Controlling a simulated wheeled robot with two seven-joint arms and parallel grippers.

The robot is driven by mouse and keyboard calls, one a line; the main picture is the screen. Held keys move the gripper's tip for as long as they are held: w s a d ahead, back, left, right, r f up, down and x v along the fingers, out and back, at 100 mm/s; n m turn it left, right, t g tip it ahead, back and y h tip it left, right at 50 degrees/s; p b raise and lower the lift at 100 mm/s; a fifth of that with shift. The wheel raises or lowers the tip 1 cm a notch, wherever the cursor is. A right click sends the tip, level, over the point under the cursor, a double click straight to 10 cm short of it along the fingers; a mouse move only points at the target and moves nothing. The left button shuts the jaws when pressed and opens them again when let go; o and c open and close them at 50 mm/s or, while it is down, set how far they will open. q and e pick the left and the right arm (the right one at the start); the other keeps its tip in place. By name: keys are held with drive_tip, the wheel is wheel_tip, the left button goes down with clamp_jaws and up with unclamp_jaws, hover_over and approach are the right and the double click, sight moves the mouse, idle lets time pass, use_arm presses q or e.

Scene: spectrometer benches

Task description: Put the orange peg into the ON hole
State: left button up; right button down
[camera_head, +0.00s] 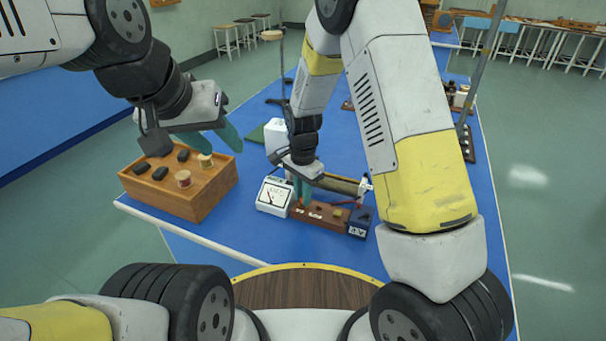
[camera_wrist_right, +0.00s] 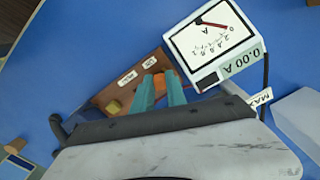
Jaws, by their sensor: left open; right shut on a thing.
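The brown wooden board (camera_head: 322,222) with white labels and holes lies on the blue bench; it also shows in the right wrist view (camera_wrist_right: 97,101). My right gripper (camera_head: 302,192) points down at the board's left part, its teal fingers shut on the orange peg (camera_wrist_right: 160,86). The peg shows as a small orange patch between the fingertips (camera_wrist_right: 160,93), close to the white labels. The fingers hide most of the peg and the hole area, so I cannot tell whether it is in a hole. My left gripper (camera_head: 213,140) is open and empty above a wooden box.
A white meter (camera_head: 272,197) stands just left of the board and reads 0.00 A in the wrist view (camera_wrist_right: 222,63). A dark blue box (camera_head: 361,222) sits at its right end. The wooden box (camera_head: 205,205) holds several black and tan pieces.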

drive_tip(key=shift+f, duration=0.2)
drive_tip(key=c, duration=1.3)
unclamp_jaws()
drive_tip(key=shift+o, duration=0.2)
drive_tip(key=shift+r, duration=0.1)
wheel_tip(320, 180, up, 8)
drive_tip(key=shift+f, duration=0.25)
drive_tip(key=shift+r, duration=0.1)
